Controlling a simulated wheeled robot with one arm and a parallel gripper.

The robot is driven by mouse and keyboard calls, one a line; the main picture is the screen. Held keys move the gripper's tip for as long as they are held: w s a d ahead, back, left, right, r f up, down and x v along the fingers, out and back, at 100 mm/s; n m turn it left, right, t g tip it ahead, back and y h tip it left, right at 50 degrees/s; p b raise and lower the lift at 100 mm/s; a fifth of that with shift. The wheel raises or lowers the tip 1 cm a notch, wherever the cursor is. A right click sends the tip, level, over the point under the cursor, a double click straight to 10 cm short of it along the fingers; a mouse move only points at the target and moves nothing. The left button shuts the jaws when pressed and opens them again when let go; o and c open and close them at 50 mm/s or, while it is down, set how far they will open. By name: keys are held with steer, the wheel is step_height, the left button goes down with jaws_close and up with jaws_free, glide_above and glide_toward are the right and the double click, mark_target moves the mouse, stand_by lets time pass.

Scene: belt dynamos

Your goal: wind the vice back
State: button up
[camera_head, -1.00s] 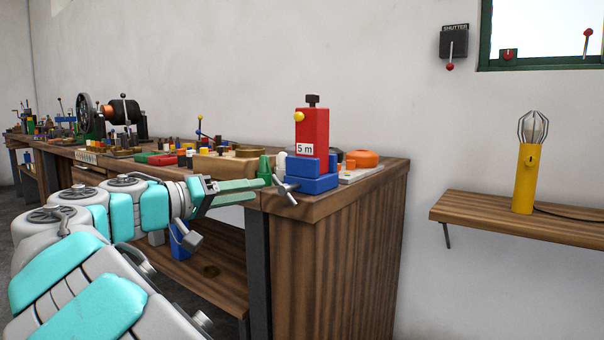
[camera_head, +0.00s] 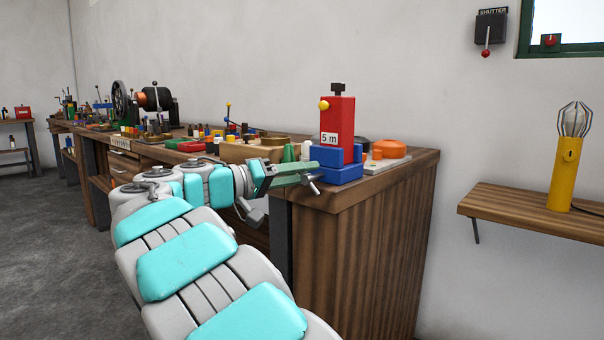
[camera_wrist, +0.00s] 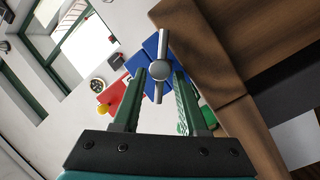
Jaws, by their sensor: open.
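The blue vice (camera_head: 340,174) sits at the near corner of the wooden bench, with a red block (camera_head: 338,115) marked "5 m" standing upright in it. Its metal cross-bar handle (camera_head: 315,186) sticks out at the vice's left front; in the wrist view the handle's round hub (camera_wrist: 160,70) and bar show clearly. My gripper (camera_head: 297,174) is at the handle. In the wrist view my gripper (camera_wrist: 160,80) is open, its green fingers on either side of the bar just below the hub. The vice's blue body (camera_wrist: 137,62) is partly hidden behind the handle and fingers.
A shelf (camera_head: 525,208) with a yellow lamp (camera_head: 563,175) is at the right. Open floor lies at the left.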

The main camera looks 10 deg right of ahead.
steer(key=shift+c, duration=0.3)
jaws_close()
steer(key=shift+d+r, duration=0.1)
stand_by(0.4)
steer(key=n+p, duration=0.2)
steer(key=n, duration=0.1)
steer(key=shift+n+t+h, duration=0.3)
steer(key=shift+h, duration=0.1)
steer(key=n+p, duration=0.1)
steer(key=n, duration=0.1)
steer(key=f+n+t+p, duration=0.1)
steer(key=shift+w+n+h+p, duration=0.1)
steer(key=shift+n+h+p, duration=0.3)
steer(key=shift+f+n+p, duration=0.25)
steer(key=shift+n+p, duration=0.1)
steer(key=shift+n, duration=0.35)
steer(key=shift+f, duration=0.1)
